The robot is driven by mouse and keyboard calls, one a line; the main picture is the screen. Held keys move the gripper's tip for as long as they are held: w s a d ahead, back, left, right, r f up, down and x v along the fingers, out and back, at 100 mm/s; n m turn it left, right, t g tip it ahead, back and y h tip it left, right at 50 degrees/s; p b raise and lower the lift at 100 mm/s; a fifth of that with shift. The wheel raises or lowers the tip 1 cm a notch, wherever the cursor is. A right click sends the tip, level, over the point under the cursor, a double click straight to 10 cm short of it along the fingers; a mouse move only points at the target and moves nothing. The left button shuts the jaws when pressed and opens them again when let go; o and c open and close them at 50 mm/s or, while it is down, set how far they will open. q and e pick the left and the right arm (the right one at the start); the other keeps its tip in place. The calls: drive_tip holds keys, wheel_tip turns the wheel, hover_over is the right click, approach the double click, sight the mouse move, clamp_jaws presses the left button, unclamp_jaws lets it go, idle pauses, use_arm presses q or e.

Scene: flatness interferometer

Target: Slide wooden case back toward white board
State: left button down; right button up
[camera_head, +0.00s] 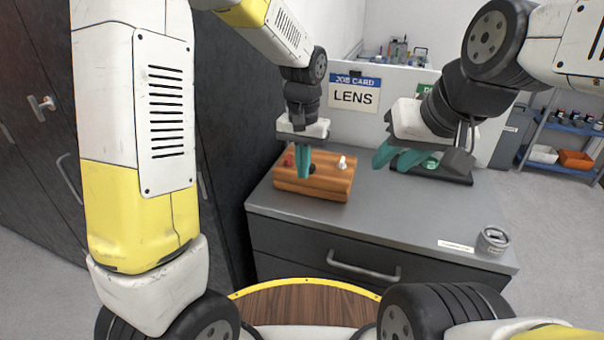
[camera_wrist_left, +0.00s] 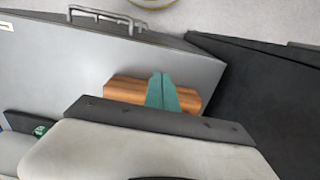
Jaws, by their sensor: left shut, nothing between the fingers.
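The wooden case (camera_head: 325,181) sits on the grey cabinet top near its left end, in front of the white board (camera_head: 345,125). Red and white knobs show on its top. My left gripper (camera_head: 304,176) is shut and empty, pointing down over the case between the knobs. In the left wrist view its fingers (camera_wrist_left: 163,92) overlap the middle of the case (camera_wrist_left: 124,90); I cannot tell whether they touch it. The gripper body hides part of the case there. My right gripper (camera_head: 396,160) is open, with teal fingers apart, right of the case.
A dark tray (camera_head: 450,174) with a green item lies behind my right gripper. A job card reading LENS (camera_head: 354,95) is on the board. A small grey container (camera_head: 493,240) and a white label (camera_head: 456,246) are at the front right. The middle of the cabinet top (camera_head: 400,215) is clear.

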sight(307, 202)
use_arm(q)
wheel_tip(307, 202, down, 9)
drive_tip(key=shift+f, duration=0.2)
drive_tip(key=w, duration=0.1)
drive_tip(key=w+d, duration=0.1)
drive_tip(key=w, duration=0.1)
drive_tip(key=shift+f, duration=0.2)
drive_tip(key=shift+w+d, duration=0.1)
drive_tip(key=shift+w, duration=0.35)
